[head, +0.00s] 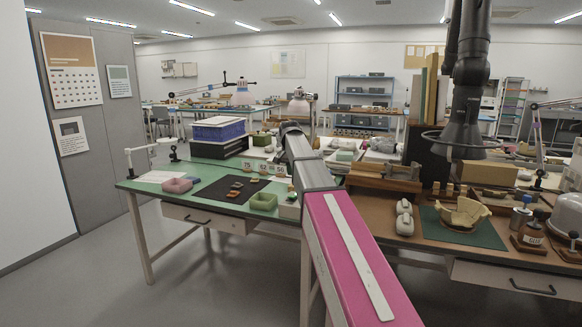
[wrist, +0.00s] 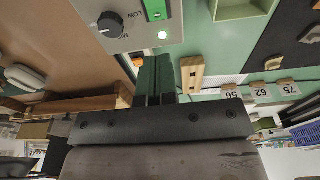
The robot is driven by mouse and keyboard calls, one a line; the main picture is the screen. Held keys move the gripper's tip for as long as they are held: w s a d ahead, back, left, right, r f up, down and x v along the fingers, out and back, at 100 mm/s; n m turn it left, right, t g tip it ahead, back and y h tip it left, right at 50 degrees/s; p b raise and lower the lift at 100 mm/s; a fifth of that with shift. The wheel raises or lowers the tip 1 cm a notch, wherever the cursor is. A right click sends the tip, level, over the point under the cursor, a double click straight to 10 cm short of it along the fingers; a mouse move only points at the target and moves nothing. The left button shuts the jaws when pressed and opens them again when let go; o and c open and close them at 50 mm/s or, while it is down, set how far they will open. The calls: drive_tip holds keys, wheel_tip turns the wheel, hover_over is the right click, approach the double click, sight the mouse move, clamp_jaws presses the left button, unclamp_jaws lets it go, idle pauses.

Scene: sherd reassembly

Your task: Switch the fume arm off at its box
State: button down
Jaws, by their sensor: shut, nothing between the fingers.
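The fume arm's control box (wrist: 130,25) is a pale grey panel at the top of the wrist view. In the head view a small whitish box (head: 289,208), partly hidden by my arm, appears to be the same one. The black fume arm (head: 466,95) hangs at the right with a ring-shaped hood. My gripper is hidden there.
A green bin (head: 263,201) stands beside the box. A wooden block (wrist: 192,74) lies close to my fingers. Number cards (wrist: 260,92) stand on the green bench. Sherds lie on a black mat (head: 212,191); a bowl of sherds (head: 462,213) sits at the right.

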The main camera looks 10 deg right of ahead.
hover_over(292, 196)
drive_tip(key=s, duration=0.1)
drive_tip(key=f, duration=0.7)
drive_tip(key=shift+a, duration=0.25)
drive_tip(key=shift+s+a+f, duration=0.15)
drive_tip(key=shift+s+f, duration=0.05)
drive_tip(key=shift+f, duration=0.65)
drive_tip(key=shift+s+a+f+t, duration=0.1)
drive_tip(key=shift+s+f+t, duration=0.15)
drive_tip(key=shift+s+t, duration=0.1)
drive_tip(key=shift+s+a+f+t+h, duration=0.1)
drive_tip(key=shift+f+t+h, duration=0.1)
drive_tip(key=shift+t+h, duration=0.1)
drive_tip(key=shift+w, duration=0.2)
drive_tip(key=shift+w+r, duration=0.1)
drive_tip(key=shift+w+d+r, duration=0.1)
drive_tip(key=shift+w+d, duration=0.35)
drive_tip(key=shift+w, duration=0.15)
